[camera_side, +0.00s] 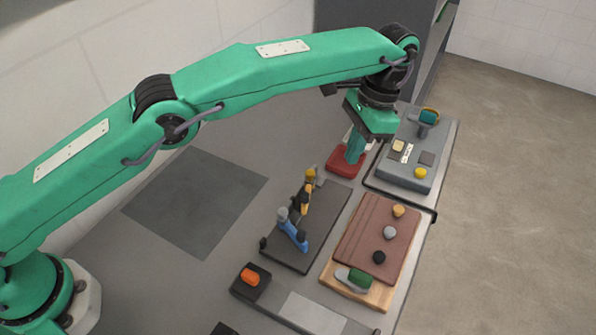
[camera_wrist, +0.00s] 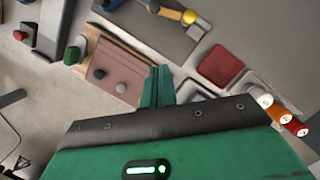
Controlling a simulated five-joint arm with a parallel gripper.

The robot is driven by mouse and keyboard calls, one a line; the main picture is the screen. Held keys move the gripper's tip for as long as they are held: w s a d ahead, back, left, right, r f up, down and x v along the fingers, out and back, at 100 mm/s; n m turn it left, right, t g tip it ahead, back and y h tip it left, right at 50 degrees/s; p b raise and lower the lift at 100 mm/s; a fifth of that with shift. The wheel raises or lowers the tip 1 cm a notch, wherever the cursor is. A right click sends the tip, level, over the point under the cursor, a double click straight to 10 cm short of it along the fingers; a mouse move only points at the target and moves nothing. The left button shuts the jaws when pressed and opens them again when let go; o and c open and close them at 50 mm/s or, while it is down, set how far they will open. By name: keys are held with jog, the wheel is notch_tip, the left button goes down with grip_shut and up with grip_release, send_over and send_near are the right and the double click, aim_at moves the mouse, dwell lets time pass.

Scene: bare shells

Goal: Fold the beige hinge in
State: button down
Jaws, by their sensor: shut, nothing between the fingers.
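No plainly beige hinge stands out. The closest is a jointed tan-yellow and black piece (camera_side: 304,198) on a dark board (camera_side: 325,222), with a yellow knob at its far end. A blue jointed piece (camera_side: 292,232) with a grey knob lies beside it on the same board. In the wrist view, part of the yellow-knobbed piece (camera_wrist: 168,11) shows at the top edge. My gripper (camera_side: 354,158) points down by a red pad, apart from the jointed pieces and to their upper right. Its fingers are together and empty, and they show in the wrist view (camera_wrist: 158,72).
The red pad (camera_side: 343,165) lies close to my fingertips. A grey panel (camera_side: 405,178) with small blocks stands at the upper right. A brown board (camera_side: 365,240) with several knobs lies on a wooden board (camera_side: 378,296). A flat dark square (camera_side: 195,203) at left is clear.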

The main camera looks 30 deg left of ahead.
aim_at(306, 196)
jog(key=shift+a+x, duration=0.2)
jog(key=shift+x, duration=4.15)
jog(key=shift+a+f, duration=0.1)
jog(key=shift+a, duration=0.05)
jog(key=shift+s+a, duration=1.25)
jog(key=shift+s, duration=0.05)
jog(key=shift+s+a, duration=0.1)
jog(key=shift+s+a+m, duration=0.35)
jog(key=shift+a+m, duration=0.15)
jog(key=shift+s+a, duration=0.15)
jog(key=shift+a, duration=0.05)
jog(key=shift+d, duration=0.1)
